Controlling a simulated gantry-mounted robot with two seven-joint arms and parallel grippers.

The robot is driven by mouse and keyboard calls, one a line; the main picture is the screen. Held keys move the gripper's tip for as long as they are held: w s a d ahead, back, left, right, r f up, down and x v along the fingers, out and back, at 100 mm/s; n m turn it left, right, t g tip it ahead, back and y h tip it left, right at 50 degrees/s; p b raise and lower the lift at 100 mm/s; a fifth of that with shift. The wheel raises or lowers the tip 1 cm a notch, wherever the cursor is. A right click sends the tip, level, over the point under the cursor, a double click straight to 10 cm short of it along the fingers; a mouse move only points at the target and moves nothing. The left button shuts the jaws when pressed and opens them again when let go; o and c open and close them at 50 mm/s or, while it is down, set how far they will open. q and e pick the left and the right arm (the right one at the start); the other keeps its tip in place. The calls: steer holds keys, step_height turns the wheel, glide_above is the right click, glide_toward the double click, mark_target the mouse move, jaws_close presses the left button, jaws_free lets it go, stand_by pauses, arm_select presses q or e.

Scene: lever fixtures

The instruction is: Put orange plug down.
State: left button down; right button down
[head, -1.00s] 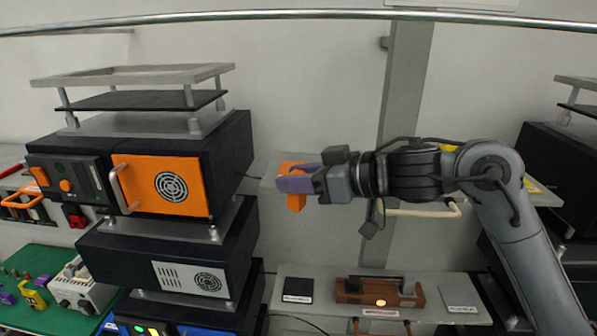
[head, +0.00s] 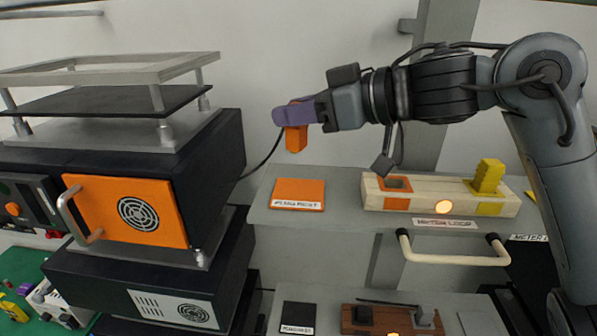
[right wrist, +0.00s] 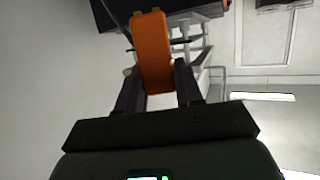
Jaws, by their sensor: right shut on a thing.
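The orange plug (head: 297,138) is held in my right gripper (head: 293,114), whose purple fingers are shut on it. It is up in the air, above and behind an orange pad (head: 298,193) labelled "PLUG REST" on the grey shelf. In the right wrist view the orange plug (right wrist: 152,52) stands between the two dark fingers (right wrist: 158,88). To the right on the shelf is a wooden block (head: 405,202) labelled "METER LOOP", with an orange-rimmed socket (head: 397,184) at its left and a yellow plug (head: 488,176) at its right. My left gripper is not in view.
A stack of dark equipment with an orange fan panel (head: 130,212) and handle stands left of the shelf. A cream handle (head: 452,258) juts from the shelf's front. A lower shelf holds a black pad (head: 297,316) and a brown block (head: 392,319).

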mark_target(306, 136)
steer(key=f, duration=0.3)
steer(key=shift+w+f+p, duration=0.1)
steer(key=shift+w+p, duration=0.3)
steer(key=shift+f, duration=0.65)
steer(key=shift+s+f+p, duration=0.1)
steer(key=shift+f+p, duration=0.45)
steer(key=shift+f, duration=1.25)
steer(key=shift+f, duration=0.1)
steer(key=c, duration=0.7)
jaws_free()
steer(key=shift+c, duration=0.2)
